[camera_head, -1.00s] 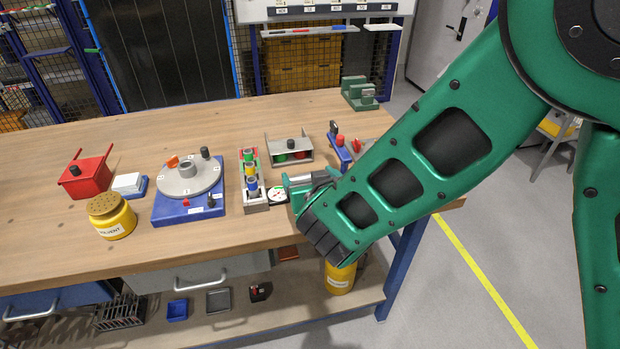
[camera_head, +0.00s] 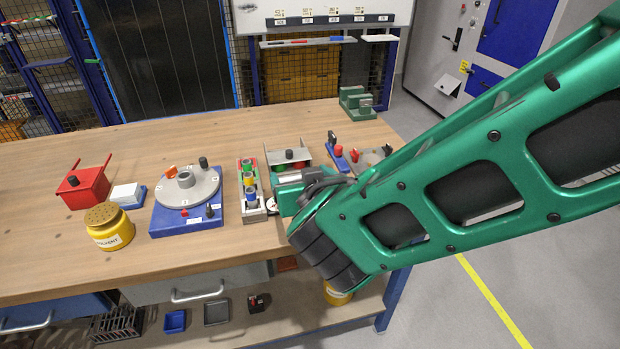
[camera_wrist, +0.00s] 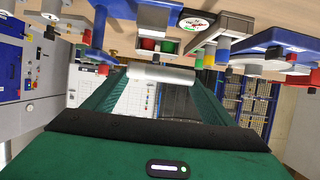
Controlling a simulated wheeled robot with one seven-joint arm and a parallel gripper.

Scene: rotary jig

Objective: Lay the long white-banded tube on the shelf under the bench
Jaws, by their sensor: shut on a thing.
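My gripper (camera_head: 284,190) is above the right part of the wooden bench, just right of the tube rack. In the wrist view a pale grey-white cylinder (camera_wrist: 160,73) lies crosswise between the two green fingertips, and the gripper is shut on it. The rack (camera_head: 250,213) holds upright tubes with coloured tops. The shelf under the bench (camera_head: 285,306) shows below the front edge, with a bare stretch right of the small trays.
On the shelf stand a blue tray (camera_head: 175,321), a grey tray (camera_head: 217,313) and a yellow canister (camera_head: 338,297), partly hidden by my arm. A drawer (camera_head: 200,284) hangs under the bench top. A rotary jig (camera_head: 187,227) and a solvent tin (camera_head: 109,230) stand on top.

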